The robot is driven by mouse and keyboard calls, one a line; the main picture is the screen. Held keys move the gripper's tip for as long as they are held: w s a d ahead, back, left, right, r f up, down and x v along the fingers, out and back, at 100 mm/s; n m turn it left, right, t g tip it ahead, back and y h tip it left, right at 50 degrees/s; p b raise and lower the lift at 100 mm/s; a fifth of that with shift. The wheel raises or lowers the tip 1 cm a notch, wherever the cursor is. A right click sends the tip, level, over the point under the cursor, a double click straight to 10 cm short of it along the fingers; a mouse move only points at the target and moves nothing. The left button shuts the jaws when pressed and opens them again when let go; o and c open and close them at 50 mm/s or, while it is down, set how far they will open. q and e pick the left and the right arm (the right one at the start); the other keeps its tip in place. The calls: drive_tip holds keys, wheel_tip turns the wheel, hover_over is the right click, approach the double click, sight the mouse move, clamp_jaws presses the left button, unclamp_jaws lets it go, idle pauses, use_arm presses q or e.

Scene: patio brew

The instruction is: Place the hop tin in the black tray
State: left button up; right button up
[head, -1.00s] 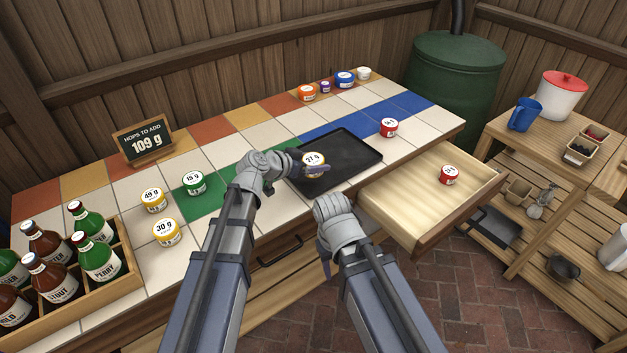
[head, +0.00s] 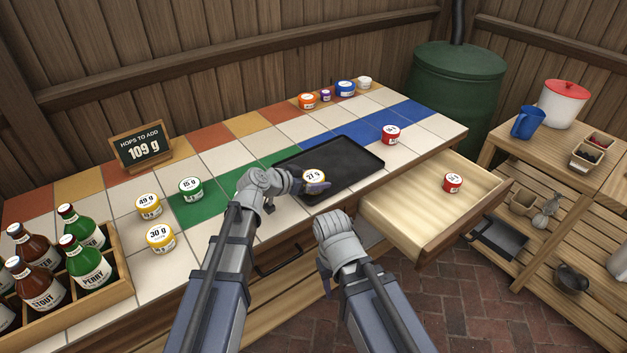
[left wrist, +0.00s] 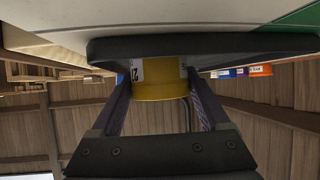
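The yellow hop tin with a white lid marked 27 g (head: 314,176) is at the near left part of the black tray (head: 352,150). My left gripper (head: 316,185) has its fingers on both sides of this tin. In the left wrist view the yellow tin (left wrist: 160,88) is between the two fingers (left wrist: 160,98). There the tray's rim (left wrist: 240,44) hides the tin's lower part, and I cannot tell whether it touches the tray floor. My right gripper (head: 324,282) hangs in front of the counter; its fingertips are mostly hidden.
A sign reads "Hops to add 109 g" (head: 140,146). Tins of 49 g (head: 149,206), 30 g (head: 160,238) and 15 g (head: 191,189) stand left. A red tin (head: 391,134) is beyond the tray; another (head: 453,182) is in the open drawer (head: 420,210). A bottle crate (head: 105,285) is near left.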

use_arm(q)
drive_tip(key=shift+o, duration=1.4)
drive_tip(key=shift+r+p, duration=0.3)
drive_tip(key=shift+r, duration=0.05)
drive_tip(key=p+v, duration=0.5)
drive_tip(key=v, duration=0.5)
drive_tip(key=shift+s+a, duration=0.15)
drive_tip(key=shift+s, duration=0.1)
drive_tip(key=shift+s+a+r, duration=0.25)
drive_tip(key=shift+s+a, duration=0.15)
drive_tip(key=shift+a, duration=0.05)
